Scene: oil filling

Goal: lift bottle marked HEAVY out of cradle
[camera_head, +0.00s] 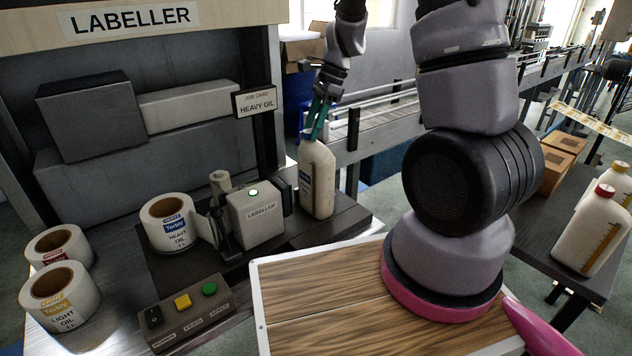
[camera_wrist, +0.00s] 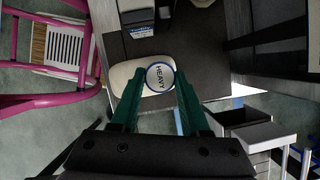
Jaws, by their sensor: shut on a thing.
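A white bottle (camera_head: 317,178) stands upright at the right end of the labeller, beside its head (camera_head: 257,216). A blue label shows at the left edge of its front. In the wrist view its round cap (camera_wrist: 160,77) reads HEAVY, and the bottle's pale shoulder (camera_wrist: 126,74) shows around it. My gripper (camera_head: 318,128) comes down from above with green fingers on the bottle's top. In the wrist view the fingers (camera_wrist: 158,95) close on both sides of the cap. The cradle under the bottle is hard to make out.
Label rolls (camera_head: 168,222) sit at the left and on the labeller. A button box (camera_head: 190,312) lies in front. A job card (camera_head: 256,102) reads HEAVY OIL. Two other bottles (camera_head: 592,232) and cardboard boxes (camera_head: 556,165) stand on the right. A conveyor rail (camera_head: 385,118) runs behind the bottle.

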